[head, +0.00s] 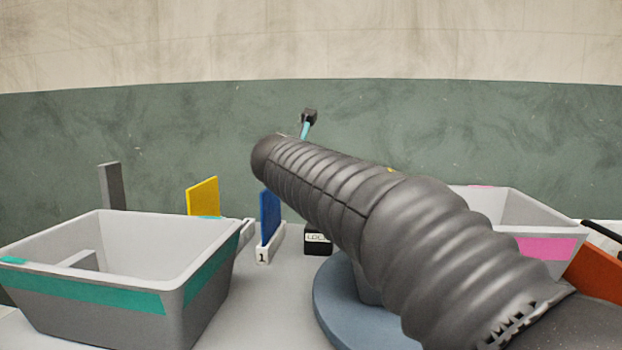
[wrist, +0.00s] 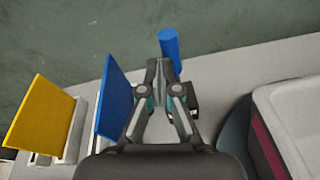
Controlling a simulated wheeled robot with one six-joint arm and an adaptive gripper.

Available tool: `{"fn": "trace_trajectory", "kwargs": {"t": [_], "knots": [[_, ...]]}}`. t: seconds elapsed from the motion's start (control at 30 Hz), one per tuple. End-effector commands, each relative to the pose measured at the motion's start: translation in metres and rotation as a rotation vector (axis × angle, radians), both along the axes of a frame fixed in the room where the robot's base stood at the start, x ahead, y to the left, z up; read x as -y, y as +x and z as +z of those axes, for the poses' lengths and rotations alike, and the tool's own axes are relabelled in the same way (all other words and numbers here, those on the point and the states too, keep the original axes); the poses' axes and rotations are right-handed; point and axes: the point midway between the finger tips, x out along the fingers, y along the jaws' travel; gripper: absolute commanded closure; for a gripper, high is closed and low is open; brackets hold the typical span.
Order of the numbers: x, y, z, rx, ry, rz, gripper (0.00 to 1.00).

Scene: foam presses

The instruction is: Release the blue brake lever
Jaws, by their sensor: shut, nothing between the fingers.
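A blue cylinder (wrist: 169,50), which looks like the brake lever's handle, stands just beyond my fingertips in the wrist view. Its lower end is partly hidden by the fingers. My gripper (wrist: 160,68) is shut and empty, its tips close to the cylinder. I cannot tell whether they touch it. A black block (wrist: 190,105) lies partly behind the right finger. In the head view a black block with a white label starting "LOC" (head: 318,241) sits below my arm, which hides the blue handle there.
A blue panel (head: 270,217) in a white holder marked 1 and a yellow panel (head: 202,196) stand left of the gripper. A grey bin with teal bands (head: 185,300) is at front left. A pink-banded bin (head: 550,247) and a round blue-grey base (head: 335,305) are right.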

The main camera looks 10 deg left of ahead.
Motion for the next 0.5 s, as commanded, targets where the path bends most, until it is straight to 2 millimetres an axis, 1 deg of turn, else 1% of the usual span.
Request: {"fn": "trace_trajectory", "kwargs": {"t": [0.03, 0.2, 0.4, 0.5], "knots": [[-0.002, -0.002, 0.017, 0.005, 0.003, 0.001, 1.0], [-0.004, -0.01, 0.048, 0.003, 0.005, 0.001, 1.0], [-0.005, -0.016, 0.078, 0.0, 0.003, -0.001, 1.0], [-0.005, -0.018, 0.086, -0.001, 0.003, -0.002, 1.0]]}}
